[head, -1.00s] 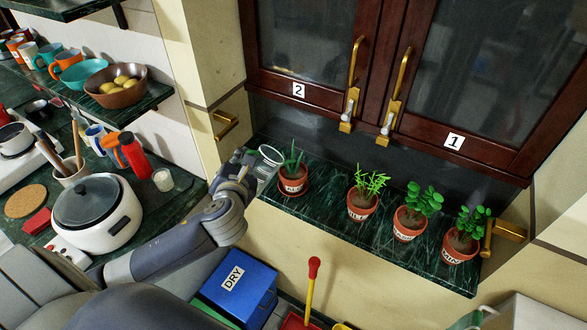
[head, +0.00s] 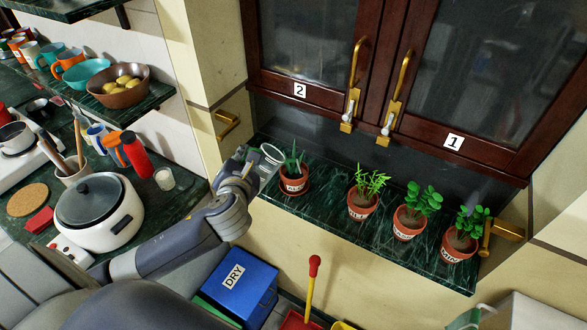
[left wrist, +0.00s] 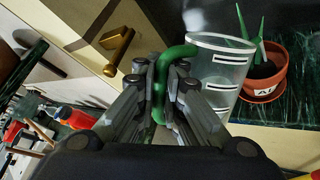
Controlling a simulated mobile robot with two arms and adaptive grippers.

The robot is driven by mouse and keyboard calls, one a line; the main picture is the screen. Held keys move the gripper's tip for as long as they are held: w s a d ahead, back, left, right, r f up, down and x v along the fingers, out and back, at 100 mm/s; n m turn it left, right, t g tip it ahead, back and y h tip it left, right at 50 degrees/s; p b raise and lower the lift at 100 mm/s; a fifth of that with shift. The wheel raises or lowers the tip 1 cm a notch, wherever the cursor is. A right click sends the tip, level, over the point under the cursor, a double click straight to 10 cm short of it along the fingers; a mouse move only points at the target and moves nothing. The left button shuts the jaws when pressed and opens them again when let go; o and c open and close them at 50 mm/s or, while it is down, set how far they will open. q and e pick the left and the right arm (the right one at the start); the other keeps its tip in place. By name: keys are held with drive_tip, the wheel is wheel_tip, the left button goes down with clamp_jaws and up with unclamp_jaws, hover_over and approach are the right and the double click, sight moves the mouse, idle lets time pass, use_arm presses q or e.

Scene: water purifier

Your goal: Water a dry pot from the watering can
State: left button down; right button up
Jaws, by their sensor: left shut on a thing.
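My left gripper (head: 252,160) is shut on the green handle of a clear can with dark marks, the watering can (left wrist: 217,75). The can (head: 268,165) is at the left end of the green marble shelf, just left of the aloe pot (head: 294,180). In the left wrist view the aloe pot (left wrist: 268,80) is right beside the can. Further right on the shelf stand three more terracotta pots with green plants: one with thin leaves (head: 361,206), one with round leaves (head: 408,226) and the mint pot (head: 459,246). My right gripper is not in view.
Dark wood cabinet doors (head: 310,95) with brass handles hang above the shelf (head: 330,218). A blue box labelled DRY (head: 238,285) stands below. A rice cooker (head: 100,215) and a red bottle (head: 137,155) stand on the left counter.

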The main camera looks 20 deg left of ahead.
use_arm(q)
drive_tip(key=shift+w+d, duration=0.2)
drive_tip(key=shift+w, duration=0.1)
drive_tip(key=shift+s+a+r, duration=0.15)
drive_tip(key=shift+s, duration=0.05)
drive_tip(key=shift+f, duration=0.35)
drive_tip(key=f+b, duration=0.1)
drive_tip(key=s+f+b, duration=0.1)
drive_tip(key=b, duration=0.1)
drive_tip(key=a+f+n+t+b, duration=0.1)
drive_tip(key=shift+s+f+b, duration=0.25)
drive_tip(key=shift+b, duration=0.05)
drive_tip(key=s+a+f+n+t+b, duration=0.3)
drive_tip(key=s+f+n+b, duration=0.1)
drive_tip(key=b, duration=0.9)
drive_tip(key=shift+s+a+f+n, duration=0.4)
drive_tip(key=shift+f+n, duration=0.05)
drive_tip(key=shift+n, duration=0.05)
